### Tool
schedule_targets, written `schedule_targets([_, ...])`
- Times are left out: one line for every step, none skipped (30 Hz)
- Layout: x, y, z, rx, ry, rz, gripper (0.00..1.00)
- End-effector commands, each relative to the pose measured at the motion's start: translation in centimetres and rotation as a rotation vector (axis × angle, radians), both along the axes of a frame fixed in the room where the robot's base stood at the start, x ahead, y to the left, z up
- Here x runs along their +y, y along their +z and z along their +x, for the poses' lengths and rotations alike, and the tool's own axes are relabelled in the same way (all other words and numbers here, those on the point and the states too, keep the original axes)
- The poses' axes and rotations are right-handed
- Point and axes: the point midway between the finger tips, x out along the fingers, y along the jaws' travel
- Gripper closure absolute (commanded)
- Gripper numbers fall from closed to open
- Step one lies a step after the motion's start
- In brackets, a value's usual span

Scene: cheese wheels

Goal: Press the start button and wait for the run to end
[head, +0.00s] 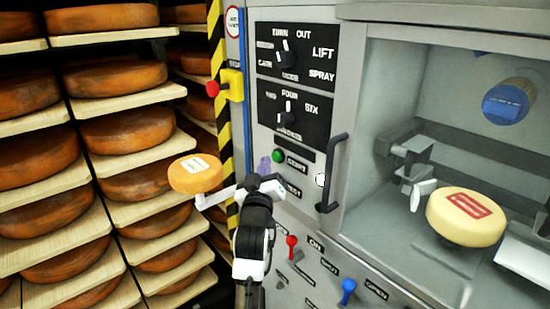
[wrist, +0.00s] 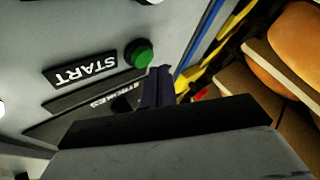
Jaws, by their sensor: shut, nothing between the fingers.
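The green start button (head: 278,156) sits on the grey machine panel, left of a black START label (head: 297,163). In the wrist view the green button (wrist: 139,54) is clear, with the START label (wrist: 84,70) beside it. My gripper (head: 265,165) is in front of the panel, just left of and slightly below the button in the head view. In the wrist view its dark fingers (wrist: 158,80) are together and empty, close beside the button. A small gap seems to show between fingertips and button; contact cannot be told for sure.
Two dials (head: 283,54) (head: 288,113) sit above the button. A black door handle (head: 331,172) stands to the right. A yellow box with a red knob (head: 212,88) is at the left. A cheese wheel (head: 450,210) lies in the open chamber. Racks of cheese (head: 115,78) fill the left.

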Motion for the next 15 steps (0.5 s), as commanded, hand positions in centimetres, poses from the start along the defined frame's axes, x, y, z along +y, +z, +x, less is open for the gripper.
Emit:
schedule_targets([0.00, 0.00, 0.00, 0.000, 0.000, 0.000, 1.00])
schedule_targets([0.00, 0.00, 0.00, 0.000, 0.000, 0.000, 1.00])
schedule_targets([0.00, 0.00, 0.00, 0.000, 0.000, 0.000, 1.00])
schedule_targets([0.00, 0.00, 0.00, 0.000, 0.000, 0.000, 1.00])
schedule_targets([0.00, 0.00, 0.00, 0.000, 0.000, 0.000, 1.00])
schedule_targets([0.00, 0.00, 0.00, 0.000, 0.000, 0.000, 1.00])
schedule_targets([-0.03, 0.01, 0.01, 0.000, 0.000, 0.000, 1.00])
schedule_targets([-0.06, 0.02, 0.03, 0.000, 0.000, 0.000, 1.00])
schedule_targets([-0.13, 0.03, 0.07, 0.001, 0.000, 0.000, 1.00])
schedule_targets([-0.21, 0.04, 0.12, 0.000, -0.001, 0.000, 1.00])
schedule_targets([-0.28, 0.05, 0.17, 0.001, -0.002, 0.000, 1.00])
schedule_targets([-0.39, 0.07, 0.25, 0.001, -0.002, 0.000, 1.00])
schedule_targets([-0.48, 0.08, 0.32, 0.001, -0.002, 0.000, 1.00])
schedule_targets([-0.57, 0.08, 0.38, 0.001, -0.002, 0.000, 1.00])
schedule_targets([-0.66, 0.08, 0.45, 0.001, -0.002, 0.000, 1.00])
